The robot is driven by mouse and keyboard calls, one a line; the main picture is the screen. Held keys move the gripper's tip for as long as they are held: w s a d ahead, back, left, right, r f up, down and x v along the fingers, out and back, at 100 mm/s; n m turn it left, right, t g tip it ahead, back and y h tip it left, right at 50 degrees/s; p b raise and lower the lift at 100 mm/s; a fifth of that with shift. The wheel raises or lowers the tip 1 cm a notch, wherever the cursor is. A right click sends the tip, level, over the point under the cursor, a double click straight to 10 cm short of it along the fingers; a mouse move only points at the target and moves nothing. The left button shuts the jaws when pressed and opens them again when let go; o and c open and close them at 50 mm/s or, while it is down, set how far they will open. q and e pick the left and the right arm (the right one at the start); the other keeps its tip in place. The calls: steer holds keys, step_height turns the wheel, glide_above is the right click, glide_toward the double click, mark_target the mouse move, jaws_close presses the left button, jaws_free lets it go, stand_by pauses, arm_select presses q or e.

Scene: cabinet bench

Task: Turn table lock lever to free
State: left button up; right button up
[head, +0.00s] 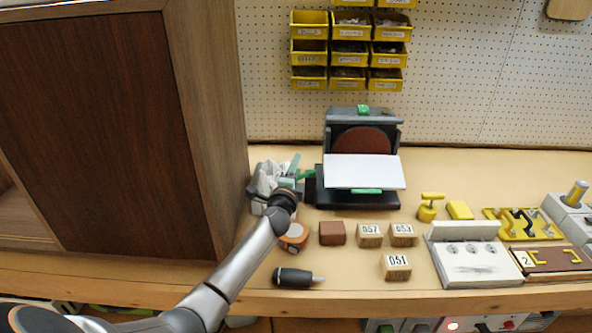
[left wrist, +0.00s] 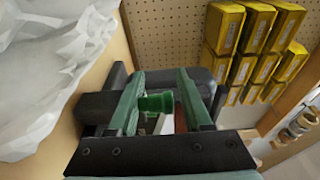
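The bench disc sander (head: 362,150) stands against the back wall, with a white tilted table (head: 365,171) in front of its brown disc. A green lever (head: 307,174) sticks out at the sander's left side. My left gripper (head: 297,172) is at this lever, coming from the left. In the left wrist view, the two green-grey fingers (left wrist: 162,102) are apart, with the green lever knob (left wrist: 157,103) between them. The knob is close to the left finger, with a visible gap to the right finger. The lever's base is partly hidden. My right gripper is not in view.
A tall brown cabinet (head: 110,130) stands close left of my arm. Crumpled white-grey material (head: 265,178) lies beside the gripper. An orange-and-white round item (head: 293,238), a black-handled tool (head: 294,277) and wooden blocks (head: 370,235) lie in front. Yellow bins (head: 350,52) hang behind.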

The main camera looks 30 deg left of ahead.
arm_select(q)
steer(key=shift+o, duration=1)
steer(key=shift+r, duration=0.35)
steer(key=shift+f, duration=0.25)
steer(key=shift+s, duration=0.1)
steer(key=p+v, duration=0.1)
steer(key=v, duration=1.1)
steer(key=shift+s, duration=0.2)
